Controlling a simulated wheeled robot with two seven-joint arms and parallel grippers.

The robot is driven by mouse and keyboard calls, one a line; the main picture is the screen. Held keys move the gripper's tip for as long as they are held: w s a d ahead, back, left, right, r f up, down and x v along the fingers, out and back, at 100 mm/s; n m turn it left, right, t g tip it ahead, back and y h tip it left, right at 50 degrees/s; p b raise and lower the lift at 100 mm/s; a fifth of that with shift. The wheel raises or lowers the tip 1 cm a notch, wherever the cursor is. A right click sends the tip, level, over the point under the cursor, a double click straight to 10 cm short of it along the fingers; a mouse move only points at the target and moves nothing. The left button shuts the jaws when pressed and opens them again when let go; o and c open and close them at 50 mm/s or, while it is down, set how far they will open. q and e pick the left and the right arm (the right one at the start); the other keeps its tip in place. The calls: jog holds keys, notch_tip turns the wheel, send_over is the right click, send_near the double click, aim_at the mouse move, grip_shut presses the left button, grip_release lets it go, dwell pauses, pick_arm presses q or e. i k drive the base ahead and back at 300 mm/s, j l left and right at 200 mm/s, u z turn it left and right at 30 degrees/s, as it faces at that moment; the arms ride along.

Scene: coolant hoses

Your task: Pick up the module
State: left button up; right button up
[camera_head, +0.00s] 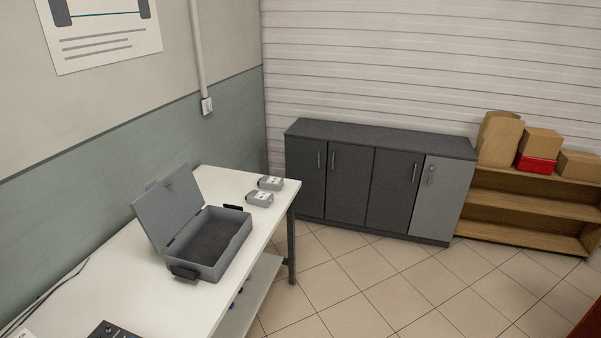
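Two small grey boxes with white labels, which may be modules, lie on the white table's far right corner: one box (271,183) at the back and another box (260,199) just in front of it. An open grey case (238,243) stands to their left with its lid (168,207) raised toward the wall. The case's inside looks dark and empty. I cannot tell which object is the module. Neither of my grippers shows in the head view.
The white table (137,277) runs along the left wall, with a dark device (113,330) and a cable at its near end. Dark cabinets (350,184) and a wooden shelf (524,208) with cartons stand at the back. The tiled floor (385,288) right of the table is clear.

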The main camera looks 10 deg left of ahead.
aim_at(275, 183)
jog(key=i+l+u, duration=0.2)
jog(key=i+u, duration=0.15)
jog(key=i, duration=0.2)
jog(key=i+l+u, duration=0.35)
jog(key=i, duration=0.15)
